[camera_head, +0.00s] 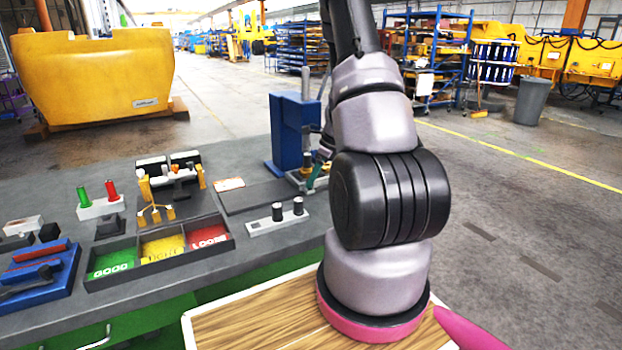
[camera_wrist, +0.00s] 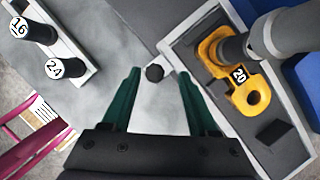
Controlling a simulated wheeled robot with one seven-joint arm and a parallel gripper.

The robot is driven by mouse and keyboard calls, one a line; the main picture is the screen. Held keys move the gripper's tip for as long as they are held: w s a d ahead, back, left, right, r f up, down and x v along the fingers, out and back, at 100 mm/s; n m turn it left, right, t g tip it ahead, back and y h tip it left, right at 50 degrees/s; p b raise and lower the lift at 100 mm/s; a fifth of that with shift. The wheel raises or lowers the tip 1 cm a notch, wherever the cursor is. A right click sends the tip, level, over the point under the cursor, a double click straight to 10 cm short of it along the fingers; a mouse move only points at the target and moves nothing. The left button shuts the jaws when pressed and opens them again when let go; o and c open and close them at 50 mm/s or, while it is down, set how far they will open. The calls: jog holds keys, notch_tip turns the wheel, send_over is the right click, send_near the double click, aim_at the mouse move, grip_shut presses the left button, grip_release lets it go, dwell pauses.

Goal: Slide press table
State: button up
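The press has a blue column (camera_head: 289,130) at the back of the bench, partly hidden by my arm. In the wrist view, the press table (camera_wrist: 287,165) is a dark plate with a light rim. A yellow casting marked 20 (camera_wrist: 252,97) sits on it under the grey press ram (camera_wrist: 285,25). A round black knob (camera_wrist: 154,73) shows at the table's left edge. My gripper (camera_wrist: 159,75) is open, its green fingers on either side of the knob with gaps visible. In the head view my gripper (camera_head: 318,170) is small and partly hidden by my arm.
A light block with two black pins (camera_head: 277,217) stands left of the press; its pins read 16 and 24 in the wrist view (camera_wrist: 58,68). A three-part tray (camera_head: 160,250) is labelled GOOD, TIGHT and LOOSE.

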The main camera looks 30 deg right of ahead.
jog(key=shift+a, duration=0.15)
jog(key=v, duration=1)
jog(key=shift+d+r, duration=0.2)
jog(key=shift+r, duration=0.1)
jog(key=shift+s, duration=0.15)
